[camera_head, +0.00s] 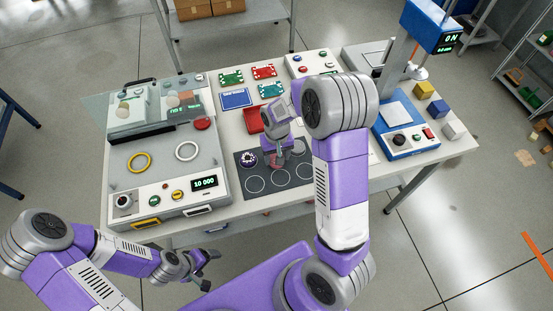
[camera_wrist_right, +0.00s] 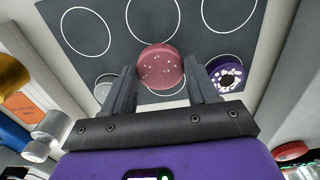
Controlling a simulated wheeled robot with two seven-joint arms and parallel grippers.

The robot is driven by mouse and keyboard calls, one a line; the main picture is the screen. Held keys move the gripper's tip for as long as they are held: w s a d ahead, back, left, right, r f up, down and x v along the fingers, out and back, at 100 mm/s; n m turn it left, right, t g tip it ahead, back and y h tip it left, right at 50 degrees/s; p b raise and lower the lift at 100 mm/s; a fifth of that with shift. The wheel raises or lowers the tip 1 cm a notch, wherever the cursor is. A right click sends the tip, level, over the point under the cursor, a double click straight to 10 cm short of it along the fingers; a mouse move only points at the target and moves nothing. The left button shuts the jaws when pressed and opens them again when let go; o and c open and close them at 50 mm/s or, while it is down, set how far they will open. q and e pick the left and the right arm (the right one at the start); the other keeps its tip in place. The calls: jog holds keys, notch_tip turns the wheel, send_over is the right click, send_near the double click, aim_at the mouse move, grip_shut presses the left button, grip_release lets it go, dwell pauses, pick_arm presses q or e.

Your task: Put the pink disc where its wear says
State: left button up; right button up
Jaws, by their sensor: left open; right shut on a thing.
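The pink disc (camera_wrist_right: 160,66) shows in the right wrist view between the fingers of my right gripper (camera_wrist_right: 158,84), which is shut on it. Small pale specks dot its face. It is over the dark grey mat with white circles (camera_wrist_right: 98,62); I cannot tell whether it touches the mat. In the head view my right gripper (camera_head: 281,160) is low over the back of the mat (camera_head: 268,196), and my own arm partly hides the area. A purple disc with large white patches (camera_wrist_right: 228,76) sits on the mat beside it. My left gripper (camera_head: 204,269) is open and empty, in front of the table.
Green (camera_head: 231,77), red (camera_head: 264,72) and blue (camera_head: 236,98) flat cards lie behind the mat, near a red tray (camera_head: 251,121). A grey test machine (camera_head: 165,178) with yellow and white rings stands left. A blue-based machine (camera_head: 409,145) and small blocks (camera_head: 437,108) stand right.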

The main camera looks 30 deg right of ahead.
jog(key=shift+s+f, duration=0.1)
jog(key=shift+f, duration=1.05)
jog(key=shift+f, duration=0.15)
jog(key=o, duration=1)
jog(key=shift+o, duration=0.2)
jog(key=shift+r, duration=0.2)
